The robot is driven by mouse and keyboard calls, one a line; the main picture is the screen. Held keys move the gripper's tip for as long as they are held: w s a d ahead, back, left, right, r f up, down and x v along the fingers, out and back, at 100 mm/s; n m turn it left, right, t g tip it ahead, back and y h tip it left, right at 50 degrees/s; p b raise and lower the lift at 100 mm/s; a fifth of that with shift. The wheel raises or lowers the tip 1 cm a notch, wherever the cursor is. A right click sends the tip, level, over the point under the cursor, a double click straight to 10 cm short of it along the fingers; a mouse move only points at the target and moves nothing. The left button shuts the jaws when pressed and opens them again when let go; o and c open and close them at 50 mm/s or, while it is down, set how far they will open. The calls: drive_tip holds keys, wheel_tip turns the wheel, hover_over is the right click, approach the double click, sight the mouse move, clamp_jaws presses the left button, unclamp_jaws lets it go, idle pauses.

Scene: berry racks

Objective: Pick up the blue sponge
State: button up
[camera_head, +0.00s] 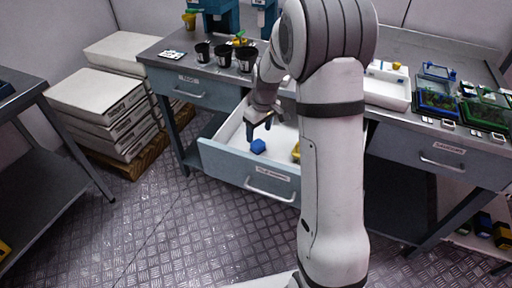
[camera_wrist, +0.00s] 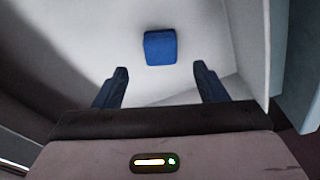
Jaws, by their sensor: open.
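The blue sponge (camera_head: 258,146) is a small blue block lying in the open middle drawer (camera_head: 235,168), near its front left part. In the wrist view the sponge (camera_wrist: 160,47) lies on the drawer's white floor, ahead of my fingers and roughly centred between them. My gripper (camera_head: 259,131) is just above and slightly behind the sponge in the head view. In the wrist view my gripper (camera_wrist: 158,80) is open, with two dark blue fingers apart and nothing between them. I cannot tell the exact height of the fingertips above the sponge.
A yellow item (camera_head: 296,152) lies in the same drawer, partly hidden by my arm. The drawer's walls rise around the sponge. Black cups (camera_head: 222,55) stand on the bench above, with a white tray (camera_head: 386,88) to the right. Stacked white boxes (camera_head: 100,105) stand on the left.

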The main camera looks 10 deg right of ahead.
sight(258, 142)
drive_tip(key=f, duration=0.6)
drive_tip(key=shift+w+a+f, duration=0.15)
drive_tip(key=shift+w+f, duration=0.1)
drive_tip(key=shift+f, duration=0.05)
drive_tip(key=c, duration=1.1)
wheel_tip(258, 142, up, 10)
drive_tip(key=shift+r, duration=0.1)
